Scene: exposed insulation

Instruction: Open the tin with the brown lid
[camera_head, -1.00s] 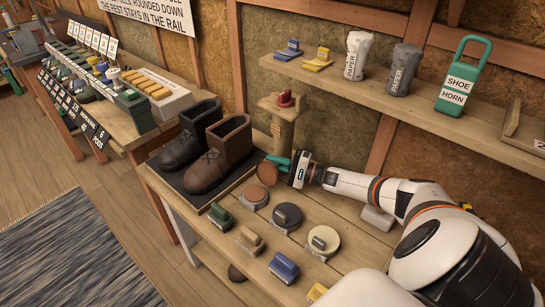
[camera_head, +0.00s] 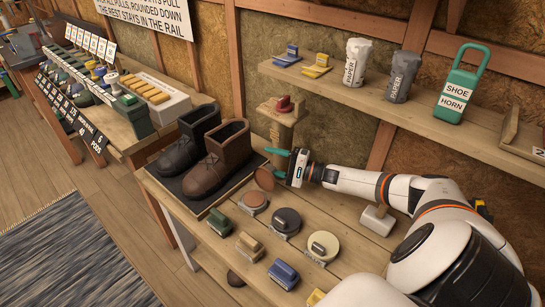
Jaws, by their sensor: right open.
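The tin (camera_head: 252,202) stands on the bench in front of the boots, with a flat brown round top and no knob showing. A separate brown disc, which looks like its lid (camera_head: 264,179), is tilted behind the tin and apart from it. My right gripper (camera_head: 279,163) is open, its teal fingers spread above and beside the disc's upper right edge. Whether the lower finger touches the disc I cannot tell. My left gripper is not in view.
A dark-lidded tin (camera_head: 286,221) and a cream-lidded tin (camera_head: 323,246) stand to the right. Green, tan and blue brushes (camera_head: 283,273) line the front. A wooden post (camera_head: 277,127) stands behind the gripper.

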